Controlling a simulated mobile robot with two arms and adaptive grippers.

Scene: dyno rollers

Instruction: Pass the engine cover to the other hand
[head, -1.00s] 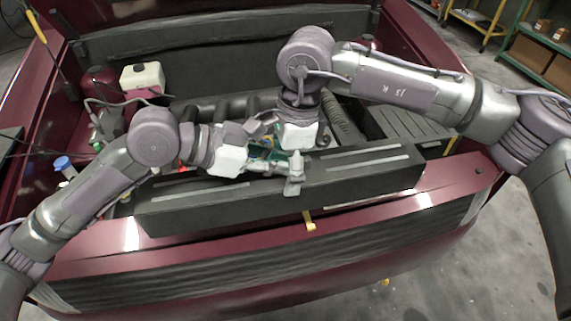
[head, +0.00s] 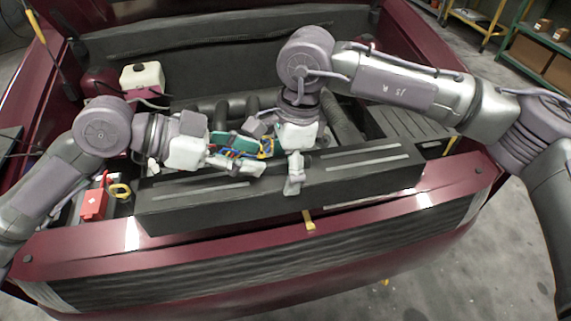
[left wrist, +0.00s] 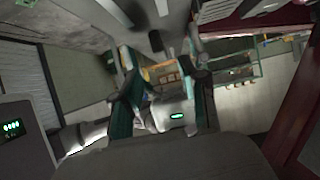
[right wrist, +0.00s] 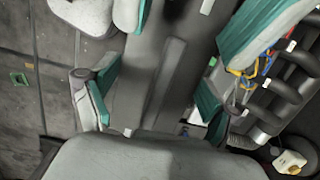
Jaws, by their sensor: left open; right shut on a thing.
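The engine cover (head: 350,175) is a long dark grey piece with pale strips, lying along the front of the engine bay in the head view. My right gripper (head: 280,157) is shut on its middle; the right wrist view shows the cover (right wrist: 160,80) between the green-padded fingers (right wrist: 150,95). My left gripper (head: 252,154) is open and empty, just left of the right gripper and over the cover's back edge. Whether it touches the cover I cannot tell. In the left wrist view, the right gripper's white body shows between my left fingers (left wrist: 165,103).
The red car's front edge (head: 340,215) runs before the cover, with a yellow latch (head: 309,220). A red box (head: 95,203) and a white reservoir (head: 142,78) stand at the left. Dark engine hoses (head: 225,108) and coloured wires (head: 240,149) lie behind.

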